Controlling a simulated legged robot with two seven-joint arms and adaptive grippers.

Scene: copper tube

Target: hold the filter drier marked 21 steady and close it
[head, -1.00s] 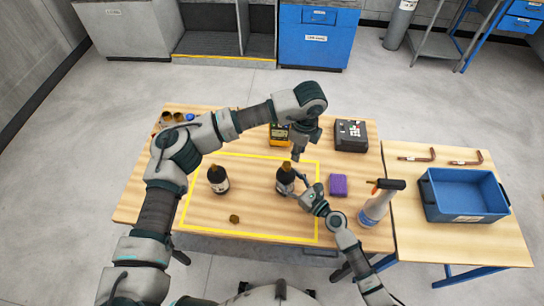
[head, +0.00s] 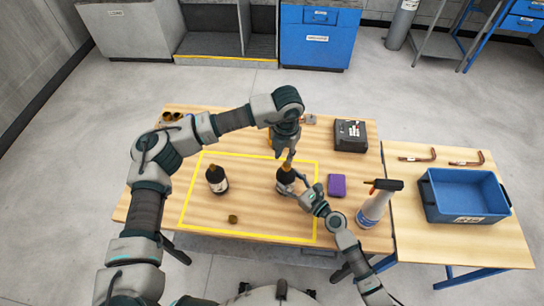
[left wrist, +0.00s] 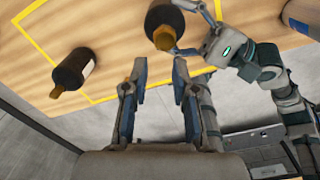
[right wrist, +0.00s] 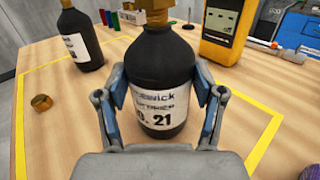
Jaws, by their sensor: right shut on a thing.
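The filter drier marked 21 (right wrist: 165,75) is a dark bottle with a white label and a brass-coloured top (left wrist: 163,38). It stands upright on the table; in the head view its body (head: 284,187) is partly hidden. My right gripper (head: 298,184) is shut around its sides. My left gripper (head: 289,156) points down just above its top. In the left wrist view the left fingers (left wrist: 157,80) are apart with nothing between them. I cannot tell whether the brass top is a bare neck or a fitted cap.
A second dark drier (head: 216,181) stands to the left. A loose brass cap (head: 233,219) lies near the front of the yellow outline. A purple box (head: 337,185) and spray bottle (head: 374,207) stand right. A yellow meter (right wrist: 224,30) is behind.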

